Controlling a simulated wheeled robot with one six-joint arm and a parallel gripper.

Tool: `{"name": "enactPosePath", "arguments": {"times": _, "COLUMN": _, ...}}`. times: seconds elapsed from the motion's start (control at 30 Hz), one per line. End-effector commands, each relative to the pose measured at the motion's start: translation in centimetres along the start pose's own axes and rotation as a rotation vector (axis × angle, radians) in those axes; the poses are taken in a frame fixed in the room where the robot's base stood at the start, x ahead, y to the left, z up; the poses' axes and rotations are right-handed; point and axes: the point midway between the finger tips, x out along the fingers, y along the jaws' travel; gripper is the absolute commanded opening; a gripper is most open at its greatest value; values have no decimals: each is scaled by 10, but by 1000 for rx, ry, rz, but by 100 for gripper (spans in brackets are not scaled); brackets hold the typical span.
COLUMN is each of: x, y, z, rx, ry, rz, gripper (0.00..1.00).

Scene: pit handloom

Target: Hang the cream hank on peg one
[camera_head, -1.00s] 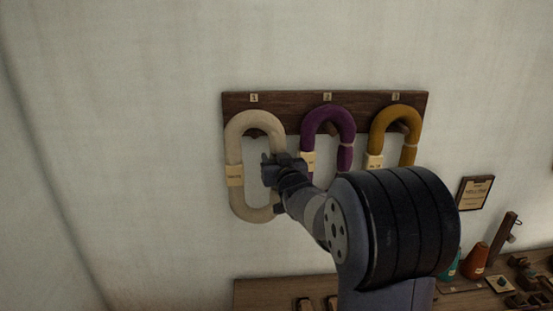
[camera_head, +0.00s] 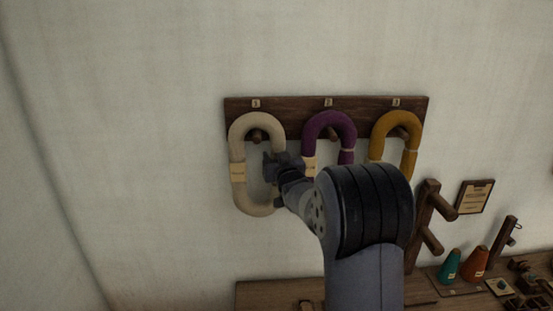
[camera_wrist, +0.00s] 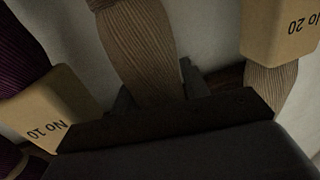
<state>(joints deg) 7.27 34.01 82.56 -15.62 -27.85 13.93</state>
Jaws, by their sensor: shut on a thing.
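The cream hank (camera_head: 238,150) is a long upright loop with a pale paper band on its left side. My gripper (camera_head: 273,165) is shut on the right strand of this hank. In the wrist view the cream strand (camera_wrist: 148,50) passes between the fingers, and the hank's band reads "No 20". The peg under label 1 (camera_head: 257,135) shows inside the top of the loop, below its upper curve. I cannot tell whether the loop rests on the peg or hangs just in front of it.
A purple hank (camera_head: 329,122) and a mustard hank (camera_head: 397,125) hang on the dark peg board (camera_head: 290,112) to the right, the purple one close to my gripper. Below is a wooden bench (camera_head: 262,294) with teal and orange cones. The wall to the left is bare.

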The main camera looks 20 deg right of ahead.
Motion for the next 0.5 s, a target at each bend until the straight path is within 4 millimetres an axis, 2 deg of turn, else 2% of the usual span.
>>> {"name": "enactPosePath", "arguments": {"times": 0.03, "x": 0, "y": 0, "z": 6, "rx": -1, "ry": -12, "rz": 1, "gripper": 16}}
{"name": "enactPosePath", "arguments": {"times": 0.4, "x": 0, "y": 0, "z": 9, "rx": -2, "ry": -20, "rz": 2, "gripper": 16}}
{"name": "enactPosePath", "arguments": {"times": 0.43, "x": 0, "y": 0, "z": 9, "rx": -2, "ry": -20, "rz": 2, "gripper": 45}}
{"name": "enactPosePath", "arguments": {"times": 0.5, "x": 0, "y": 0, "z": 9, "rx": -2, "ry": -19, "rz": 1, "gripper": 50}}
